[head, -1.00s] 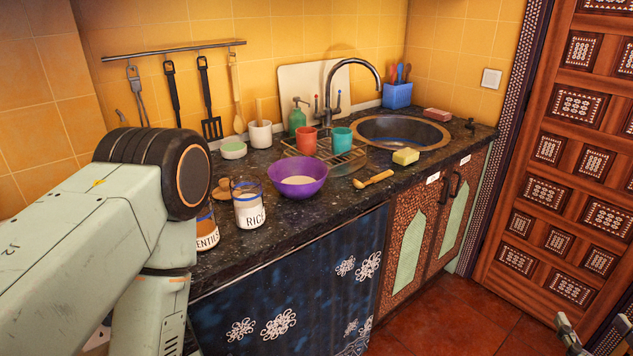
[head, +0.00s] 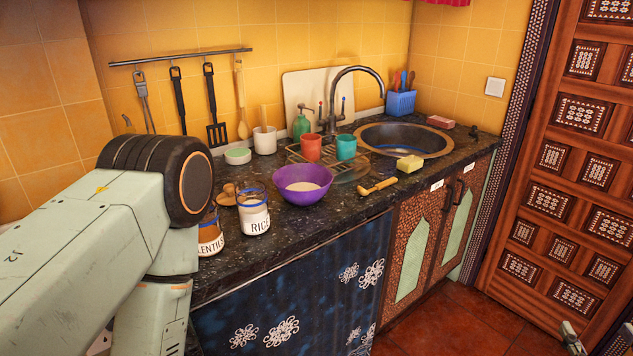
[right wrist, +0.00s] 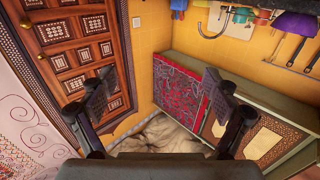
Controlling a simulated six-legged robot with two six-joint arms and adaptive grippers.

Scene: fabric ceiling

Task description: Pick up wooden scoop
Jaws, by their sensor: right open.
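The wooden scoop (head: 377,186) lies on the dark stone counter (head: 330,212) near its front edge, between the purple bowl and the yellow sponge. Nothing touches it from above.
Around the scoop are the purple bowl (head: 302,184), yellow sponge (head: 410,164), a drying rack with a red cup (head: 311,148) and teal cup (head: 346,147), and the sink (head: 402,138). A rice jar (head: 254,211) stands left. A wooden door (head: 560,170) is at right.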

